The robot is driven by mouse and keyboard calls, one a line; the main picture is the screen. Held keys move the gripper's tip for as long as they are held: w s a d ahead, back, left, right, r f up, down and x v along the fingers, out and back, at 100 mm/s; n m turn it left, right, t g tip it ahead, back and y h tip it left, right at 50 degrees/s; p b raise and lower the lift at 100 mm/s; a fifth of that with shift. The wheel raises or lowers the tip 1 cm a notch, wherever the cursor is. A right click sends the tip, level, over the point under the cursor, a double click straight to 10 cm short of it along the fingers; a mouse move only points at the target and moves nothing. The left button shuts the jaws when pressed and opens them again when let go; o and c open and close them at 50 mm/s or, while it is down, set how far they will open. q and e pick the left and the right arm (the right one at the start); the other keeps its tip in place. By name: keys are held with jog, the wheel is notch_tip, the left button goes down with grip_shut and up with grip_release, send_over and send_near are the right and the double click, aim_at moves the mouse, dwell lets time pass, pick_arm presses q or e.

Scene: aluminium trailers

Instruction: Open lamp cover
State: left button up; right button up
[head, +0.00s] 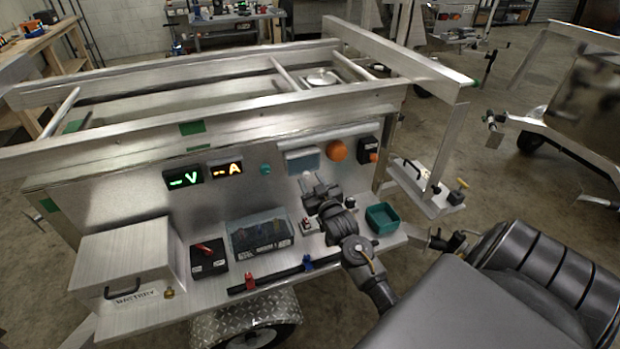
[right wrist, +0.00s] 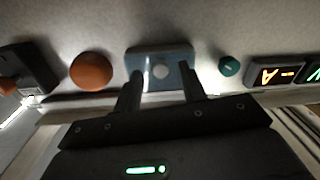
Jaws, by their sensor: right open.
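The lamp cover appears to be the grey-blue rectangular piece (head: 300,160) on the trailer's upright metal panel, between a small teal button and an orange dome. Contact with the cover cannot be told. My left gripper is out of view.
An orange dome (head: 337,151) and a dark box (head: 368,150) sit right of the cover, and lit V and A displays (head: 228,168) left. The shelf below holds a clear-lidded box (head: 258,235), a battery box (head: 124,262) and a green tray (head: 382,219). A frame overhangs above.

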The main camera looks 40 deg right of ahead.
jog(key=shift+w+d, duration=0.15)
jog(key=shift+w, duration=0.4)
grip_shut()
